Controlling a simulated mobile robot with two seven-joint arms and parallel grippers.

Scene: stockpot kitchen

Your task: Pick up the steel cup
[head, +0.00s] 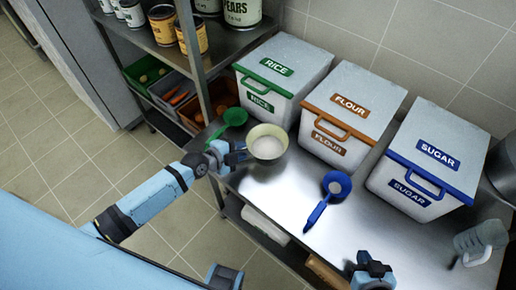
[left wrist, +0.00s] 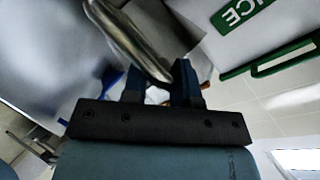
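The cup (head: 267,143), a pale, shiny round vessel with a white inside, is at the left end of the steel counter in the head view. My left gripper (head: 238,154) is at its left side, fingers pointing at its wall. In the left wrist view the cup's metallic wall and curved rim (left wrist: 135,42) reach down to the fingertips of the left gripper (left wrist: 160,82). The fingers stand apart with a visible gap; whether they touch the wall is unclear. My right gripper (head: 370,270) is low over the counter's front edge, its fingers hard to make out.
A green scoop (head: 234,117) lies just behind left of the cup, a blue scoop (head: 331,192) to its right. Rice (head: 287,72), flour (head: 352,105) and sugar (head: 428,155) bins line the back. A clear jug (head: 480,241) stands far right. A shelf post (head: 192,62) rises at left.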

